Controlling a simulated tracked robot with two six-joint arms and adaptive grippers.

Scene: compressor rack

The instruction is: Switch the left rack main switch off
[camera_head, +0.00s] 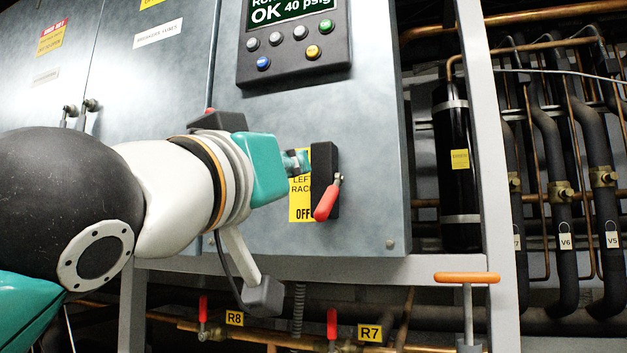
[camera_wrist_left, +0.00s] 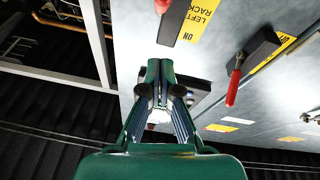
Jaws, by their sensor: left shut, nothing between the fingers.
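The left rack main switch (camera_head: 325,160) is a black plate on the cabinet front with a red lever (camera_head: 328,198). The lever slants down, beside the word OFF on the yellow label (camera_head: 300,205). My left gripper (camera_head: 302,162) is shut and empty, its tips at the plate's left edge and above the lever; I cannot tell whether they touch. In the left wrist view its shut fingers (camera_wrist_left: 160,70) point toward the cabinet, and the switch plate (camera_wrist_left: 174,22) and part of the lever (camera_wrist_left: 162,5) show at the top edge. My right gripper is not in view.
A control panel (camera_head: 294,66) with buttons sits above the switch. A second switch with a red lever (camera_wrist_left: 233,88) shows in the left wrist view. Below the cabinet are pipes, red valve handles (camera_head: 332,322) and an orange T-handle (camera_head: 467,277). A frame post (camera_head: 484,150) stands to the right.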

